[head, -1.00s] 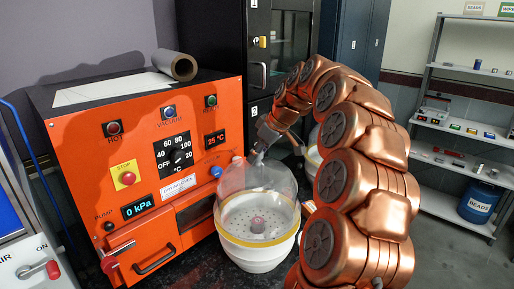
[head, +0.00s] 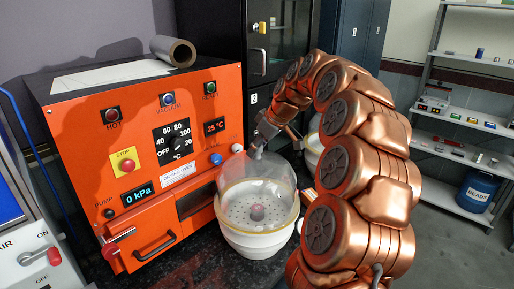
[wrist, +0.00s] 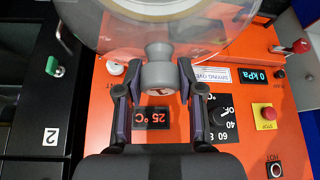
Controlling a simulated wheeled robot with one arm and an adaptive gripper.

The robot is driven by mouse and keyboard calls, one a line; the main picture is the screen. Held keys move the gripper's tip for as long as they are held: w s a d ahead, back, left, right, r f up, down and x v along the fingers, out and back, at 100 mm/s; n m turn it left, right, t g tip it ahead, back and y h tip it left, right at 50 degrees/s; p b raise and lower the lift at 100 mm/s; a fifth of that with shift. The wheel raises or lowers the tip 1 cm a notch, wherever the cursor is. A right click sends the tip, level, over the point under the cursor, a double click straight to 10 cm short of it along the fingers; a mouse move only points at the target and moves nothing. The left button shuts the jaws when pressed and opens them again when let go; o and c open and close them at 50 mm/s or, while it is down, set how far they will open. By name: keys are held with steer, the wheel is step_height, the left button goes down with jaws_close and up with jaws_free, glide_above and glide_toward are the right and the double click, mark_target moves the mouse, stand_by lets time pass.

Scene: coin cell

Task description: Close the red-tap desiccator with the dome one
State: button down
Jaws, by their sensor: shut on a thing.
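The clear dome (head: 258,175) sits over the white desiccator base (head: 258,240), which has a yellowish ring at its top and a perforated plate inside. Whether the dome's rim touches the base all round, I cannot tell. My gripper (head: 262,142) is shut on the grey knob at the dome's top. In the wrist view, the fingers (wrist: 161,78) pinch the knob (wrist: 158,52) from both sides, and the dome's glass (wrist: 100,30) spreads above it. A small orange-and-white part (head: 308,193) shows right of the base; I cannot tell if it is a tap.
The orange drying oven (head: 150,190) stands close behind and left, with its handle (head: 155,250) in front. A second white vessel (head: 313,150) is partly hidden behind my arm. Dark cabinets (head: 285,60) stand behind. Some dark bench shows left of the base.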

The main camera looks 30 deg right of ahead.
steer(key=shift+f+b, duration=0.35)
steer(key=shift+f, duration=0.05)
steer(key=c, duration=0.7)
jaws_free()
steer(key=shift+o, duration=0.2)
steer(key=v, duration=1.2)
steer(key=shift+a, duration=0.1)
